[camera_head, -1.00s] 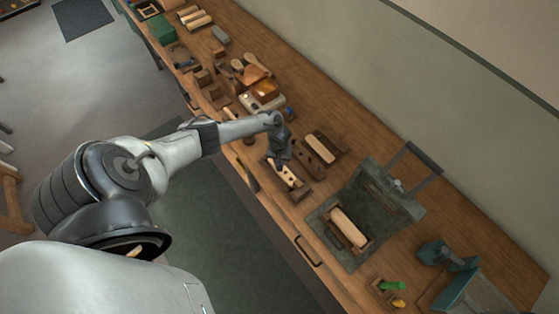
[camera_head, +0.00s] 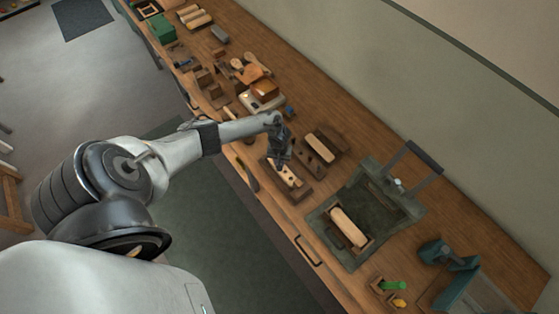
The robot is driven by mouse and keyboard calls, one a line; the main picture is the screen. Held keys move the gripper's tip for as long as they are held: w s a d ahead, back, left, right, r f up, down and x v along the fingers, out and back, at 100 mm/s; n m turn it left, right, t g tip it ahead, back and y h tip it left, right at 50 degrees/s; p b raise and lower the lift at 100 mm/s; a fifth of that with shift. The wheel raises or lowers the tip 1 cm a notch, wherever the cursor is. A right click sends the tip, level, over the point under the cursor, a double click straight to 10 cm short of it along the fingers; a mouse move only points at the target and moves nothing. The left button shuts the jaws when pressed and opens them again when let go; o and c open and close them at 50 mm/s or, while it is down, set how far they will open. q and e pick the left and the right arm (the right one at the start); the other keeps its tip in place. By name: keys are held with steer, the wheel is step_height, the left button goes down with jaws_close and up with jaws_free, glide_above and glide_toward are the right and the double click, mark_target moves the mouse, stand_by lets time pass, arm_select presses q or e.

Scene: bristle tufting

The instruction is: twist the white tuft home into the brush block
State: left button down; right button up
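The pale wooden brush block (camera_head: 291,179) with dark holes lies in a brown wooden holder on the bench, near its front edge. My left gripper (camera_head: 280,166) points down at the far left end of this block, over or touching it. Its fingers are small and dark, and I cannot tell whether they are open or shut. I cannot make out the white tuft; the gripper may hide it. My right gripper is not in view.
A dark holed wooden rack (camera_head: 317,151) and a pale block (camera_head: 320,147) stand just right of the gripper. Wooden pieces crowd the bench to the upper left. Bare bench runs along the wall.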

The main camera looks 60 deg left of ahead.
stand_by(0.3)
arm_select(q)
steer(key=c, duration=0.7)
jaws_free()
steer(key=shift+r, duration=0.15)
steer(key=shift+r+p, duration=3.4)
steer(key=shift+p, duration=0.55)
